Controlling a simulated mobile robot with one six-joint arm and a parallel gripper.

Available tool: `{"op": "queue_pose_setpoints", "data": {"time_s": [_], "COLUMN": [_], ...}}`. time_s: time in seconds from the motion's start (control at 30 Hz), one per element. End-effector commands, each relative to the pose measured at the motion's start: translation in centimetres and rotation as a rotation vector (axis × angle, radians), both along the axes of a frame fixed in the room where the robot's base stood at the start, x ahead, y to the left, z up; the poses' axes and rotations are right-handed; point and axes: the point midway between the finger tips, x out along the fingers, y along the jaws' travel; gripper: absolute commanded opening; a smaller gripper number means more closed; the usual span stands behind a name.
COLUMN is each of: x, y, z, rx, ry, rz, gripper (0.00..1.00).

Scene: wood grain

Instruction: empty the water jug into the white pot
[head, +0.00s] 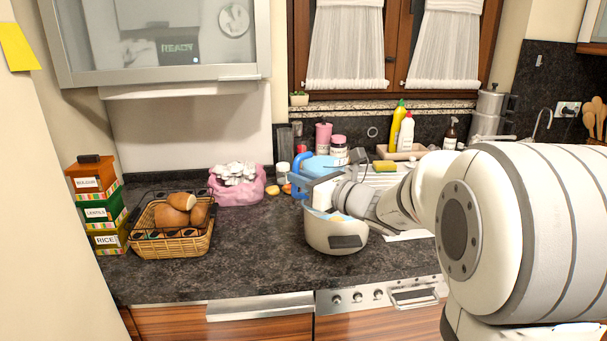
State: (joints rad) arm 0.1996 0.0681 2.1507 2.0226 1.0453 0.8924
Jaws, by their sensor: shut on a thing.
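The white pot (336,238) stands on the dark counter, right of centre, with a dark handle patch on its front. The water jug (318,165) is light blue with a darker blue handle (298,172), and is above and behind the pot's rim. My gripper (312,187) is shut on the jug, near the handle, and hides part of it. Pale blue shows in the pot's mouth below my gripper; I cannot tell whether it is water. The jug's spout and its exact tilt are hard to make out.
A bread basket (172,242), stacked tins (98,205) and a pink bag (237,186) stand to the left. Bottles (402,130) and a sponge (384,166) are behind. The counter between basket and pot is clear. My arm covers the right side.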

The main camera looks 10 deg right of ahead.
Motion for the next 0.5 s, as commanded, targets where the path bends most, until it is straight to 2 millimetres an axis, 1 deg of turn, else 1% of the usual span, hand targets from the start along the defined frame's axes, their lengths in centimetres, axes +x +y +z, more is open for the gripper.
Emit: {"op": "queue_pose_setpoints", "data": {"time_s": [0.03,0.23,0.5], "x": [-0.2,-0.1,-0.3], "y": [0.2,0.1,0.2], "z": [0.3,0.4,1.5], "rx": [0.035,0.034,0.08], "ry": [0.025,0.022,0.061], "rz": [0.002,0.0,0.001], "gripper": [0.0,0.0,0.0]}}
